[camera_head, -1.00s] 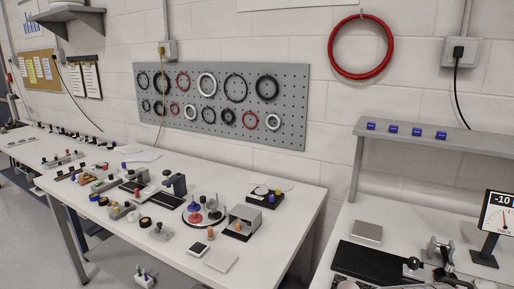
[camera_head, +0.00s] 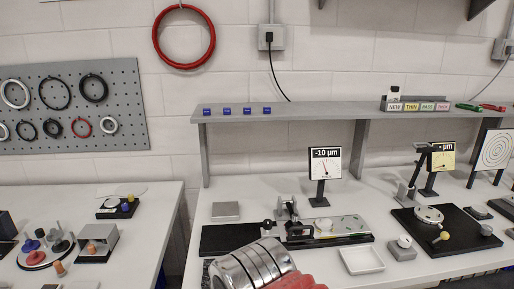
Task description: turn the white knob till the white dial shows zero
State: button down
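The white dial (camera_head: 325,165) stands on a black post on the right-hand table and its sign reads -10 µm. In front of it is a long dark fixture (camera_head: 228,238) with a metal clamp and a light plate. A small white round knob (camera_head: 404,241) sits on a grey block to the right of the fixture; a pale round part (camera_head: 325,225) also shows on the plate. I cannot tell for sure which one is the task's knob. A silver ribbed cylinder with a red part rises at the bottom, covering the fixture's near side. My gripper's fingertips are not in view.
A yellow dial (camera_head: 442,157) and a black plate (camera_head: 445,229) with a round part and yellow ball stand at right. A white tray (camera_head: 361,260) lies in front of the fixture. A grey shelf (camera_head: 345,113) spans the back. A gap separates the two tables.

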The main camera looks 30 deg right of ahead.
aim_at(405, 241)
jog(key=z, duration=2.3)
